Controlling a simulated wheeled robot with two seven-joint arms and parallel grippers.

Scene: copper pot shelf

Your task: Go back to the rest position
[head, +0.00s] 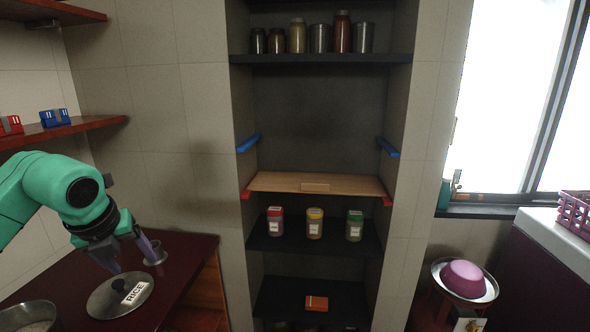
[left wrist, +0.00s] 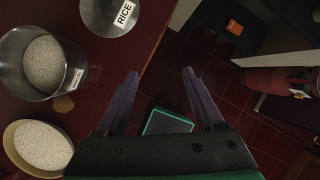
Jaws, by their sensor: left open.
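My left gripper (head: 128,253) reaches in from the left, above the dark red counter (head: 190,262). Its fingers are apart, and nothing shows between them in the left wrist view (left wrist: 160,75). A round metal lid marked RICE (head: 104,300) lies on the counter just below the gripper in the head view. The lid also shows at the top of the left wrist view (left wrist: 100,16). A metal pot (left wrist: 70,82) holding pale grains stands on the counter, apart from the gripper. My right gripper does not show.
A bowl of grains (left wrist: 68,148) sits beside the pot. A purple bowl (head: 463,278) sits at the right.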

